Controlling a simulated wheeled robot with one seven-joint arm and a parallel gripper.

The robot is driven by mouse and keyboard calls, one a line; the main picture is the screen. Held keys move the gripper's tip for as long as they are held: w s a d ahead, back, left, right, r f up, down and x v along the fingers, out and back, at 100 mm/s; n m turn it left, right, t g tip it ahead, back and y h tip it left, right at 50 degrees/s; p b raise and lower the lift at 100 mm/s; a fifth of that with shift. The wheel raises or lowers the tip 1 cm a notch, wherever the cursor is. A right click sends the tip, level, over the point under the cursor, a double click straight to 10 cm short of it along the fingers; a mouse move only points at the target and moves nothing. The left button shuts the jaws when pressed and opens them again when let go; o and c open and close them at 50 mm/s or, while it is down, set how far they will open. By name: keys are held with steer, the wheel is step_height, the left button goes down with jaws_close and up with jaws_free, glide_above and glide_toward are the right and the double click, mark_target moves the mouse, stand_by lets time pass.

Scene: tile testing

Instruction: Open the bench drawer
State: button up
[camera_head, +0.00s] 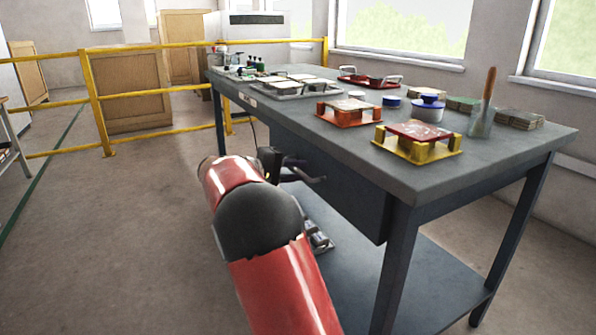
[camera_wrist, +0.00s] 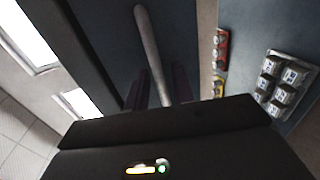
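The bench drawer (camera_head: 350,200) is a dark blue-grey box under the bench top, and its front looks flush with the bench. Its handle is a grey bar (camera_wrist: 148,40) that runs across the drawer front in the wrist view. My gripper (camera_wrist: 159,90) is at the handle, with one dark finger on each side of the bar. The fingers look apart, with narrow gaps beside the bar, so the gripper seems open around it. In the head view my gripper (camera_head: 297,171) is beside the drawer front, partly hidden by my red arm.
A lower shelf (camera_head: 420,285) lies beneath. A yellow railing (camera_head: 95,105) stands behind. The floor left of my arm is clear.

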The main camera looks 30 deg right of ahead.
steer(key=shift+d+f, duration=0.1)
steer(key=shift+d, duration=0.25)
jaws_close()
